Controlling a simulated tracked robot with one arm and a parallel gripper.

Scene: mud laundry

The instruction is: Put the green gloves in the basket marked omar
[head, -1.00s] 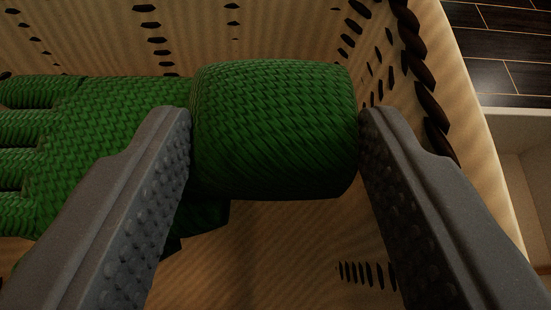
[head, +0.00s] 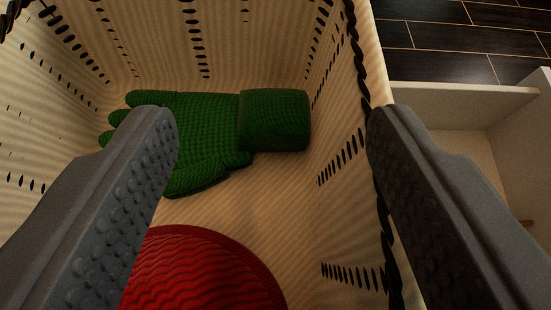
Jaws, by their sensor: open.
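One green knitted glove shape (head: 215,128) lies on the floor of a light woven basket (head: 290,215), near its far wall. Its cuff points right and its fingers point left; whether a second glove lies under it I cannot tell. My gripper (head: 270,120) is open and empty, above the basket, with its fingers wide apart. The left finger covers part of the glove's fingers in the picture. The right finger shows over the basket's right rim. No name marking on the basket is visible.
A red ribbed item (head: 205,270) lies in the basket nearer to me, partly hidden by the left finger. A pale open compartment (head: 445,125) stands right of the basket. Dark floor tiles (head: 470,40) show beyond it.

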